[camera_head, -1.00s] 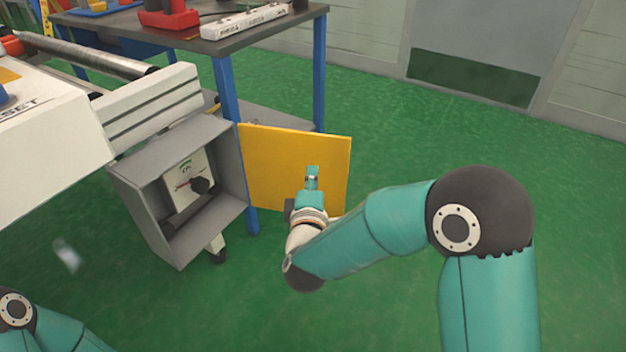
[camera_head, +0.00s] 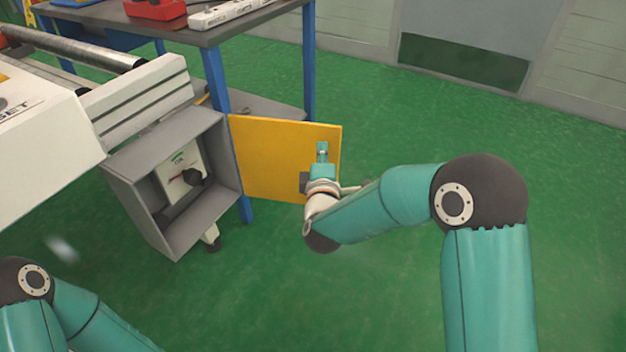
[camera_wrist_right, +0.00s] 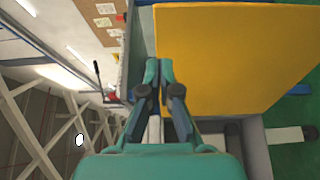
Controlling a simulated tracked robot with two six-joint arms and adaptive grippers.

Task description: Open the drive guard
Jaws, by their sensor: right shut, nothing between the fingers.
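The drive guard (camera_head: 270,155) is a yellow panel standing swung out from the right side of a grey box (camera_head: 150,170). The box front is open and shows a pale switch plate with a dial and black knob (camera_head: 193,177). My right gripper (camera_head: 322,150) is shut and empty, in front of the guard near its free right edge in the head view. In the right wrist view its fingertips (camera_wrist_right: 158,70) overlap the left edge of the yellow panel; I cannot tell whether they touch it. My left arm shows at the lower left, but its gripper is out of view.
A blue-legged table (camera_head: 215,35) with a red tool (camera_head: 155,9) and a white power strip (camera_head: 232,11) stands behind the guard. A white machine with a roller (camera_head: 85,50) is at the left. Green floor (camera_head: 430,115) is clear to the right.

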